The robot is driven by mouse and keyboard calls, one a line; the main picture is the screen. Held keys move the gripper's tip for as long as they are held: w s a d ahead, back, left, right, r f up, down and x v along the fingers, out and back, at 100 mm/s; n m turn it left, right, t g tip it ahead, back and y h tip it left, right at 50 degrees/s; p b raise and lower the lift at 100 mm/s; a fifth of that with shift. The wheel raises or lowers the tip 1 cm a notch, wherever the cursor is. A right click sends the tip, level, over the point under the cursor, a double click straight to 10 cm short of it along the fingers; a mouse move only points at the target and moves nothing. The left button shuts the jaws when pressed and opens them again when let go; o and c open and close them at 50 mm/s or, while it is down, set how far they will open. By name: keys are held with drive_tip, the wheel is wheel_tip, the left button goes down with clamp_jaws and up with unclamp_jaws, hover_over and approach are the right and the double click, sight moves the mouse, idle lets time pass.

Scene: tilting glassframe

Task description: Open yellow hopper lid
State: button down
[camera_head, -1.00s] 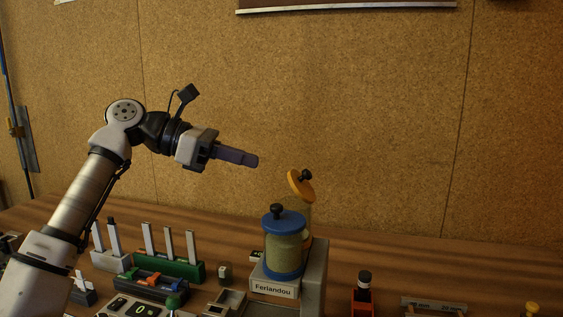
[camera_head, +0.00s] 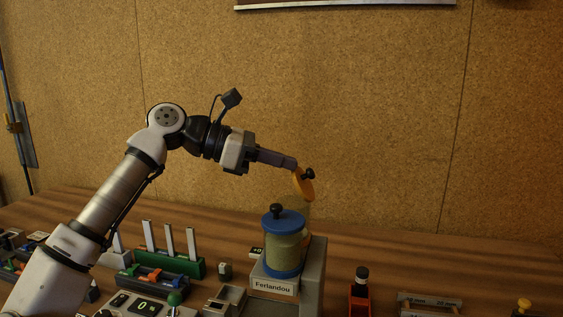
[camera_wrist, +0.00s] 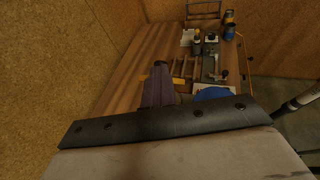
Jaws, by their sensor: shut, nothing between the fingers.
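The yellow lid (camera_head: 305,186) with a black knob tops the rear hopper (camera_head: 307,222), which is mostly hidden behind the blue-lidded hopper. The lid is tilted steeply, near upright. My gripper (camera_head: 294,163) is shut and empty, its fingertips at the upper left edge of the lid, touching or nearly so. In the wrist view my fingers (camera_wrist: 160,88) point away, and a small yellow strip, likely the lid, shows beside them. The blue lid (camera_head: 283,223) is closed on the front hopper.
The two hoppers stand on a grey block labelled "Ferlandou" (camera_head: 273,286). A green rack with white uprights (camera_head: 170,262) stands to the left. An orange-based bottle (camera_head: 361,290) stands to the right. The cork wall (camera_head: 380,110) rises behind the table.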

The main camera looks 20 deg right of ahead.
sight(298, 178)
drive_tip(key=s+d+y+p, duration=0.1)
drive_tip(key=d+t+y+p, duration=0.1)
drive_tip(key=y+p, duration=0.1)
drive_tip(key=shift+s+d+r+m, duration=0.35)
drive_tip(key=shift+s+r+m, duration=0.05)
drive_tip(key=shift+s+d+t+y+p, duration=0.3)
drive_tip(key=shift+d+t+y, duration=0.1)
drive_tip(key=shift+y, duration=0.2)
drive_tip(key=shift+s+d, duration=0.2)
drive_tip(key=shift+d, duration=0.2)
drive_tip(key=shift+r, duration=0.15)
